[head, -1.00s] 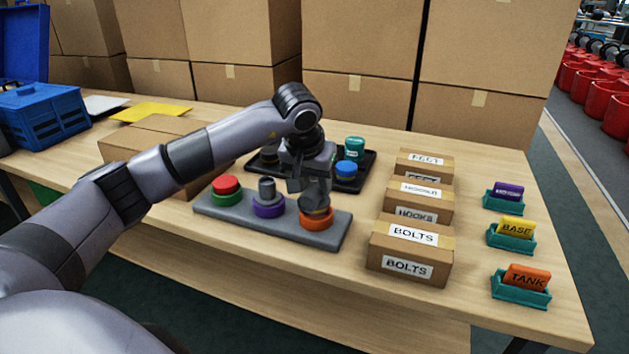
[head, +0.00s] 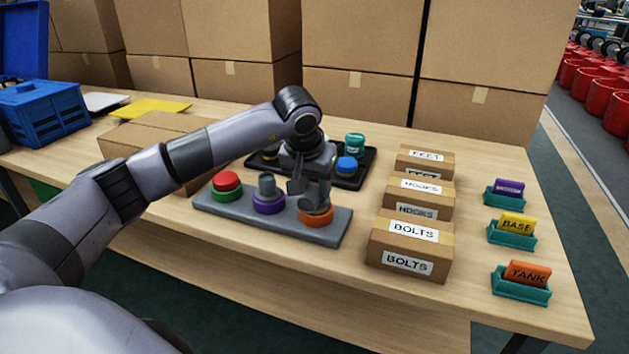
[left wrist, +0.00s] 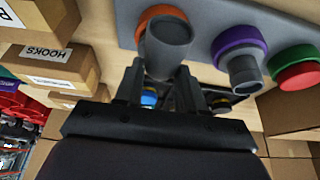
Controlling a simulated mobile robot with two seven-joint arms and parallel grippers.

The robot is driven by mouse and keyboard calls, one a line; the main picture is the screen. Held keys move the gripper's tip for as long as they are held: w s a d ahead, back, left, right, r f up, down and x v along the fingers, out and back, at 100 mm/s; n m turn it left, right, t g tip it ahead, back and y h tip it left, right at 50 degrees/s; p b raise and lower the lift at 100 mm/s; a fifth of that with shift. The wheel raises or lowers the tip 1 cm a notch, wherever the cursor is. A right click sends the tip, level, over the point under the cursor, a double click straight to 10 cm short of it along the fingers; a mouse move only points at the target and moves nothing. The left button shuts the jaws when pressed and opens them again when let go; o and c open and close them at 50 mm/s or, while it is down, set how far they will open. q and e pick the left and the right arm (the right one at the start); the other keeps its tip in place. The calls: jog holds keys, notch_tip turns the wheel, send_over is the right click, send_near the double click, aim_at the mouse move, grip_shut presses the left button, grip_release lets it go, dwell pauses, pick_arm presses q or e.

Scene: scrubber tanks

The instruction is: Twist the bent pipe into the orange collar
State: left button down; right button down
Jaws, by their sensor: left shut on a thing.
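The orange collar (head: 316,219) sits at the right end of a grey base plate (head: 222,214). The grey bent pipe (head: 313,204) stands at this collar, its lower end at the orange ring; how deep it sits is hidden. My left gripper (head: 310,188) is above the collar, shut on the pipe. In the left wrist view the pipe's wide grey end (left wrist: 168,48) shows in front of the orange collar (left wrist: 158,13), with my left gripper's dark fingers (left wrist: 164,88) beside it. My right gripper is not in view.
A purple collar (head: 268,205) with a grey pipe and a green collar (head: 227,196) with a red cap share the plate. A black tray (head: 345,180) with blue and teal parts lies behind. A BOLTS box (head: 410,250) stands right of the plate.

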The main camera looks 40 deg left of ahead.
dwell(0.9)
pick_arm(q)
jog(key=shift+f+m+h, duration=0.1)
jog(key=shift+m+h, duration=0.2)
jog(key=shift+m, duration=0.4)
jog(key=shift+a+p, duration=0.1)
jog(key=shift+p, duration=0.2)
jog(key=shift+m, duration=0.4)
jog(key=shift+m+h, duration=0.3)
jog(key=shift+m, duration=0.1)
jog(key=shift+a+m+p, duration=0.1)
jog(key=shift+m+p, duration=0.2)
jog(key=shift+m, duration=0.4)
jog(key=shift+h, duration=0.3)
